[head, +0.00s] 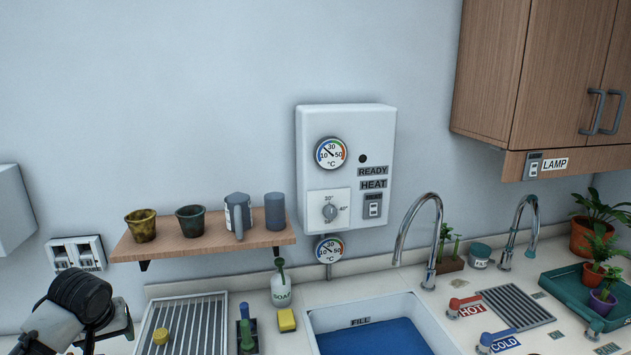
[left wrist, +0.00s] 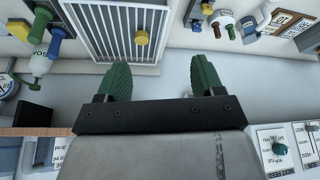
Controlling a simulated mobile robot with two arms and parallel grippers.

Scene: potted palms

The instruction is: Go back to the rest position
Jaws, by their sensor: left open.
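My left gripper (head: 108,332) is at the lower left of the head view, in front of the wall and left of the drying rack. In the left wrist view the two green fingers of my left gripper (left wrist: 162,78) stand wide apart with nothing between them. Its fingertips are clear of the drying rack (left wrist: 105,45) in that picture. The right gripper does not show in either view.
A wooden shelf (head: 190,248) with pots, a jug and a cup is on the wall. Below are the drying rack (head: 153,325), soap bottle (head: 281,291) and sink (head: 425,317). A green tray (head: 562,283) with potted plants is at right.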

